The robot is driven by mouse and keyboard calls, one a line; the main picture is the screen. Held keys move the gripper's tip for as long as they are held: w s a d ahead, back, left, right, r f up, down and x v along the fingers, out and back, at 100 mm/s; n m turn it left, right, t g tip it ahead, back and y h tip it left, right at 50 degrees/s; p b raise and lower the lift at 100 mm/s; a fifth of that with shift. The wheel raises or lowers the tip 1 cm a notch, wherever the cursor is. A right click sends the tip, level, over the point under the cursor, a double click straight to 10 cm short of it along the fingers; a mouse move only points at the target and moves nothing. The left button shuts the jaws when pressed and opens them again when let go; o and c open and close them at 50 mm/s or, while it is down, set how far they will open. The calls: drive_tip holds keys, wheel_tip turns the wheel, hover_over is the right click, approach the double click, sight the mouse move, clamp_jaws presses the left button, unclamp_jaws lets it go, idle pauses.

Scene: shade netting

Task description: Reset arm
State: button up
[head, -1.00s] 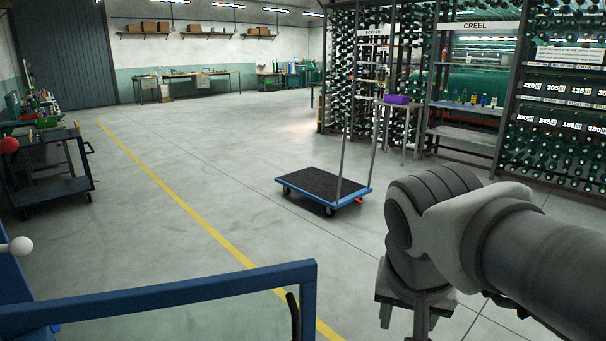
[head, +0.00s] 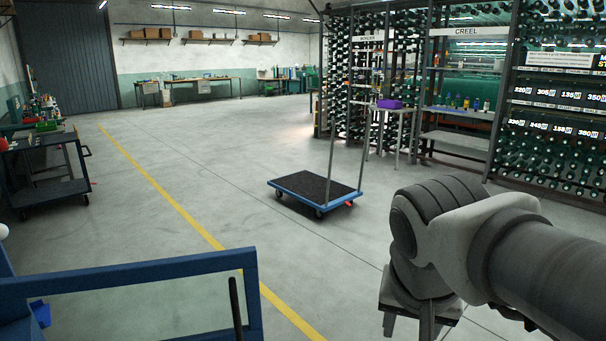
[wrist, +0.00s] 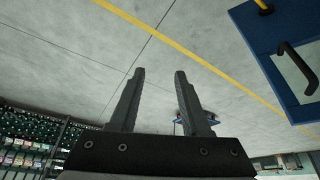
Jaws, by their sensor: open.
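My gripper shows in the wrist view (wrist: 158,85) with its two dark fingers apart and nothing between them. Bare grey floor lies beyond the fingertips. In the head view my arm reaches in from the lower right, bent downward, and the top of my gripper (head: 424,322) shows at the bottom edge. Its fingertips are cut off there. The gripper is clear of every object in view.
A blue platform trolley (head: 316,189) stands on the floor ahead. A blue-framed panel (head: 130,275) is close at the lower left. A dark cart (head: 48,170) stands at left, creel racks (head: 465,90) at right. The middle floor (head: 190,180) is open.

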drive_tip(key=s+f+n+t+y, duration=0.1)
drive_tip(key=s+f+n, duration=0.1)
drive_tip(key=s+n, duration=0.2)
wheel_tip(320, 180, up, 16)
drive_tip(key=p, duration=1.6)
drive_tip(key=shift+r+y, duration=0.15)
drive_tip(key=shift+y, duration=0.15)
drive_tip(key=shift+a, duration=0.1)
